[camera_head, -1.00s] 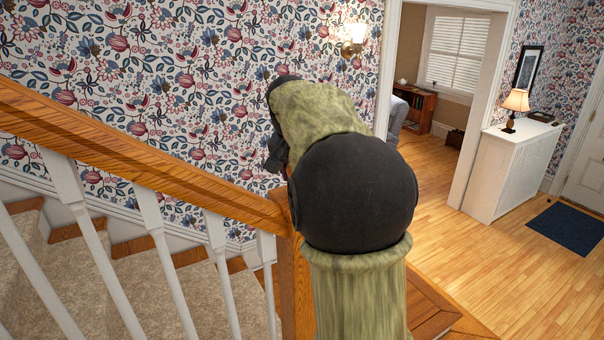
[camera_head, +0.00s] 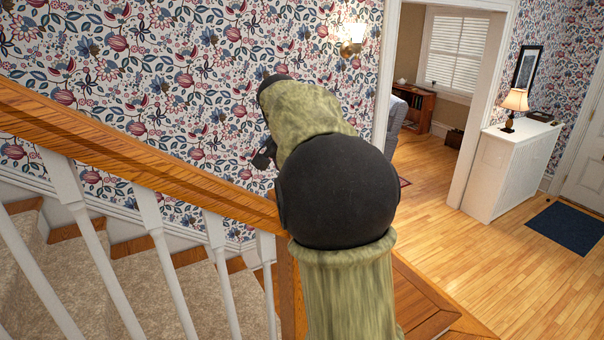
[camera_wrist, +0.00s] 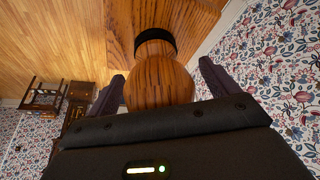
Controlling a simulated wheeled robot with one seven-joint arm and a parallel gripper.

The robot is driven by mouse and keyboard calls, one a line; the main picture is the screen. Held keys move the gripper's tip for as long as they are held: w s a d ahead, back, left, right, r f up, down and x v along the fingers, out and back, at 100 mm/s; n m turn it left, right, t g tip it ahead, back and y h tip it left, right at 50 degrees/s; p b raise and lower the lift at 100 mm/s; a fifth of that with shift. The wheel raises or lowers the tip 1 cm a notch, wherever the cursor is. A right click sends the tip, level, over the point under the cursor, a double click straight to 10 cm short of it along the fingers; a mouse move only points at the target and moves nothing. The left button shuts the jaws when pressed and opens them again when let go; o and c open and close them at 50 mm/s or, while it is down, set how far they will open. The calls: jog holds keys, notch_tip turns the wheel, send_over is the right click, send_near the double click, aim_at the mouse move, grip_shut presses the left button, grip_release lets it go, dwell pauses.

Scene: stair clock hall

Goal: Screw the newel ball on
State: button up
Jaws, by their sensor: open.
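The newel ball (camera_wrist: 160,82) is a round ball of striped orange-brown wood in the wrist view. A black band (camera_wrist: 155,37) shows at its far side, between it and a wooden surface. My gripper (camera_wrist: 161,77) is open, with one dark finger on each side of the ball; small gaps seem to show beside it. I cannot tell whether the fingers touch it or how far the ball is seated. In the head view my arm hides the ball, and only a dark bit of my gripper (camera_head: 264,156) shows. Part of the wooden newel post (camera_head: 289,290) shows beside my arm.
The wooden handrail (camera_head: 140,145) with white balusters (camera_head: 160,235) slopes down to the newel from the left. Carpeted stairs lie behind it. Flowered wallpaper (camera_head: 170,80) is close behind. A white cabinet (camera_head: 508,170) with a lamp stands right, with open wooden floor before it.

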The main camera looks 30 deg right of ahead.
jog(key=shift+r, duration=0.15)
jog(key=b+v, duration=0.1)
jog(key=v, duration=1.6)
